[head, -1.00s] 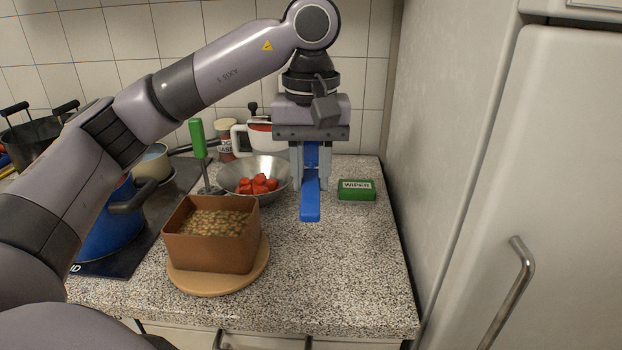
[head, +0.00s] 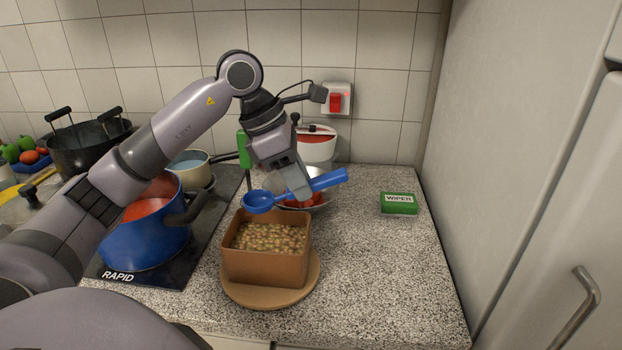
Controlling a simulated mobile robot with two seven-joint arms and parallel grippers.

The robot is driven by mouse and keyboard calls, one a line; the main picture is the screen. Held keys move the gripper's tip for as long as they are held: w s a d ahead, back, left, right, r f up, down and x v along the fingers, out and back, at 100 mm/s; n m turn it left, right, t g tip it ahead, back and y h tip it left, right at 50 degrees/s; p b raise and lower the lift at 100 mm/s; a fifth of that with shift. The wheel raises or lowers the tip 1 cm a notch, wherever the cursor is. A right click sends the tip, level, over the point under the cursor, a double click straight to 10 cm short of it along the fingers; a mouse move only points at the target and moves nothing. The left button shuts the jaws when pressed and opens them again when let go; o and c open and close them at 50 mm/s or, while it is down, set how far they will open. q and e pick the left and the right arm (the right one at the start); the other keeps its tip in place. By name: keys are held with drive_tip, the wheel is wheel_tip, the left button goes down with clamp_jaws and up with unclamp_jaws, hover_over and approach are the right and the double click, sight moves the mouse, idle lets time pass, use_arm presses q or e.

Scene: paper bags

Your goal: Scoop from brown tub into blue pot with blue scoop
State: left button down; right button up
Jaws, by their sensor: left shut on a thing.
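The brown tub (head: 265,268) stands on a round wooden board (head: 243,294) and holds tan beans or chickpeas (head: 268,237). My left gripper (head: 302,194) is shut on the blue scoop (head: 327,181) by its handle. The scoop's bowl points left and hangs above the tub's back left rim. I cannot see anything in the bowl. The blue pot (head: 148,241) stands on the black hob to the left of the tub, with red contents (head: 148,208). My forearm hides part of the pot. My right gripper is not in view.
A steel bowl (head: 322,205) with red pieces stands behind the tub, partly hidden by my gripper. A cream saucepan (head: 190,169) and black pot (head: 90,147) stand further back left. A green wiper box (head: 399,203) lies at the right. The counter's right front is clear.

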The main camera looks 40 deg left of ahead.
sight(272, 201)
use_arm(q)
drive_tip(key=shift+s+a+n+t, duration=0.1)
drive_tip(key=shift+a+n+t, duration=0.2)
drive_tip(key=shift+a+n, duration=0.3)
drive_tip(key=shift+d, duration=0.1)
drive_tip(key=shift+f+b, duration=0.15)
drive_tip(key=shift+b, duration=0.35)
drive_tip(key=t+h+b, duration=0.1)
drive_tip(key=b, duration=0.3)
drive_tip(key=s+a+t+b, duration=0.1)
drive_tip(key=b, duration=0.4)
drive_tip(key=shift+s+a+f+h, duration=0.15)
drive_tip(key=shift+a+f+h, duration=0.05)
drive_tip(key=shift+f+h, duration=0.2)
drive_tip(key=t+h+b, duration=0.1)
drive_tip(key=b, duration=0.3)
drive_tip(key=shift+s+a+f+b, duration=0.1)
drive_tip(key=shift+s+a+b, duration=0.25)
drive_tip(key=shift+s, duration=0.05)
drive_tip(key=shift+f+b, duration=0.25)
drive_tip(key=shift+b, duration=0.05)
wheel_tip(272, 201, down, 3)
drive_tip(key=b, duration=0.3)
drive_tip(key=shift+f, duration=0.2)
drive_tip(key=shift+f+b, duration=1.15)
drive_tip(key=shift+f, duration=0.1)
